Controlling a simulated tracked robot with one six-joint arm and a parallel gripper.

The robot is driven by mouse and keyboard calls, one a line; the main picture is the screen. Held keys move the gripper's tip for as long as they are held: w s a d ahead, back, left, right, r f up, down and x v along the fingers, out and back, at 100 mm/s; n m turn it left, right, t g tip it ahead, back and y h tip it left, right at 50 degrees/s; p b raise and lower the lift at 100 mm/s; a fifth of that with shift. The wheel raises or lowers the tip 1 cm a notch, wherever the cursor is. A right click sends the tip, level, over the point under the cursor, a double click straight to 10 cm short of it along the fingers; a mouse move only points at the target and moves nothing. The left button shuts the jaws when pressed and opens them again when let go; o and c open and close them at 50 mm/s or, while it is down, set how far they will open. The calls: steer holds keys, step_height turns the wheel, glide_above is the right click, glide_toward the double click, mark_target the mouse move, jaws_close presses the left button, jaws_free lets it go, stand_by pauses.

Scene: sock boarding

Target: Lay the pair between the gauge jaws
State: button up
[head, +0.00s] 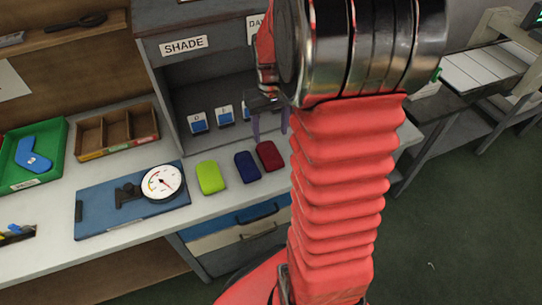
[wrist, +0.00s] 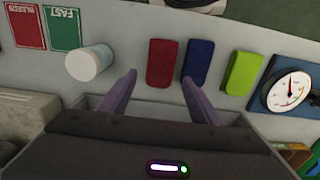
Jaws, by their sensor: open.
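Three folded pads, possibly sock pairs, lie in a row on the bench: lime (head: 210,177), navy (head: 247,166) and dark red (head: 269,156). I cannot tell which is the pair. The dial gauge (head: 161,183) sits on a blue base plate (head: 105,222), with a dark bracket beside the dial and a small dark block (head: 79,211) at the left end. The space between them is empty. My gripper (wrist: 159,80) is open and empty, with the dark red pad (wrist: 163,58) ahead between its purple fingers and the navy pad (wrist: 198,60) by the right fingertip.
The SHADE cabinet (head: 184,45) stands behind the pads, with several blue-and-white cards inside. A green tray (head: 58,150) holds a blue piece, beside a wooden divided tray (head: 117,132). The wrist view shows a white cup (wrist: 90,63) left of the dark red pad.

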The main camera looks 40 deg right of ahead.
glide_above(270, 154)
steer(key=shift+d+f, duration=0.15)
steer(key=shift+f, duration=2.05)
steer(key=shift+f, duration=2.6)
steer(key=c, duration=0.9)
steer(key=shift+r, duration=0.1)
step_height(270, 154, up, 10)
steer(key=shift+f, duration=0.1)
